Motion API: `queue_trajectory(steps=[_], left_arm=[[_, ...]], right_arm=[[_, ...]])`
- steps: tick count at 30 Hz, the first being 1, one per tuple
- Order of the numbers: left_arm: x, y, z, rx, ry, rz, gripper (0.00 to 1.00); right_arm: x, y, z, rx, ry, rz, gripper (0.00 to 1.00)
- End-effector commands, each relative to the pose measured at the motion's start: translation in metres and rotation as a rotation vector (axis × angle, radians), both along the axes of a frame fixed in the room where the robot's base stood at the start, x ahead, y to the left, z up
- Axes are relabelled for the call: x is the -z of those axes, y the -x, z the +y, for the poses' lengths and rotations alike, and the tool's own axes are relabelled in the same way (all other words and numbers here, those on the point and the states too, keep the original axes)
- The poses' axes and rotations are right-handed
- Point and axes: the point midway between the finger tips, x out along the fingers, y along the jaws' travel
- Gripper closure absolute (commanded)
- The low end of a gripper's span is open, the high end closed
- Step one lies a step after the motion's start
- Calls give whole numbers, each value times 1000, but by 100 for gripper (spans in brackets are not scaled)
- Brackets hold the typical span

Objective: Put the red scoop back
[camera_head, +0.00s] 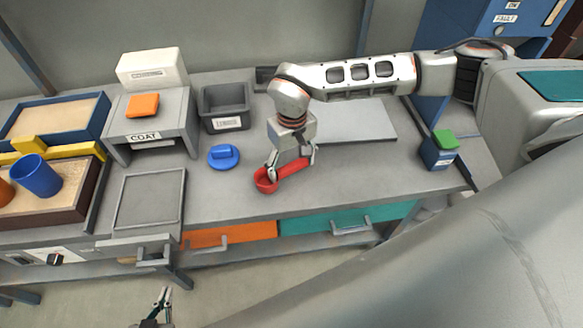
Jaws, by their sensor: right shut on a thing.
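The red scoop (265,181) is at the middle of the grey bench, with its round bowl to the left and its handle pointing right. My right gripper (291,163) reaches down from above and is shut on the red scoop. I cannot tell whether the scoop touches the bench top or hangs just above it. My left gripper (163,296) is low at the bottom of the view, in front of the bench and away from the scoop. It is small here, and I cannot tell if it is open.
A blue round lid (224,157) lies left of the scoop, near a dark grey bin (226,107). The COAT stand (146,139) bears an orange block (142,105). A blue box (438,153) with a green top stands right. Orange (230,235) and teal (345,218) drawer fronts lie below.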

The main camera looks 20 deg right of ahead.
Motion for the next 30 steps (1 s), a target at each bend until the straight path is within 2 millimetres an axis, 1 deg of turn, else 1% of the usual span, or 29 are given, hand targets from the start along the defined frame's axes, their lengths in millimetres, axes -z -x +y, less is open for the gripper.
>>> queue_trajectory(steps=[1, 3, 14, 15, 16, 17, 26, 30], left_arm=[[0, 0, 0, 0, 0, -1, 100], [-1, 0, 0, -1, 0, -2, 100], [-2, -2, 0, -1, 2, -6, 100], [-2, -1, 0, -1, 2, -6, 100], [-2, -2, 0, -1, 2, -6, 100], [-2, -2, 0, -1, 2, -6, 100], [-2, -1, 0, -1, 2, -6, 100], [-2, -1, 0, -1, 2, -4, 100]], right_arm=[[9, 1, 0, 0, 0, 3, 52], [15, 1, 1, -1, 0, 1, 52], [19, 0, 0, -1, 0, -1, 52], [18, 0, 0, -1, 0, -1, 22], [18, 0, 0, -1, 0, -1, 14], [18, 0, 0, -1, 0, -1, 13], [18, 0, 0, -1, 0, 0, 13], [10, -1, 0, -1, 0, -3, 13]])
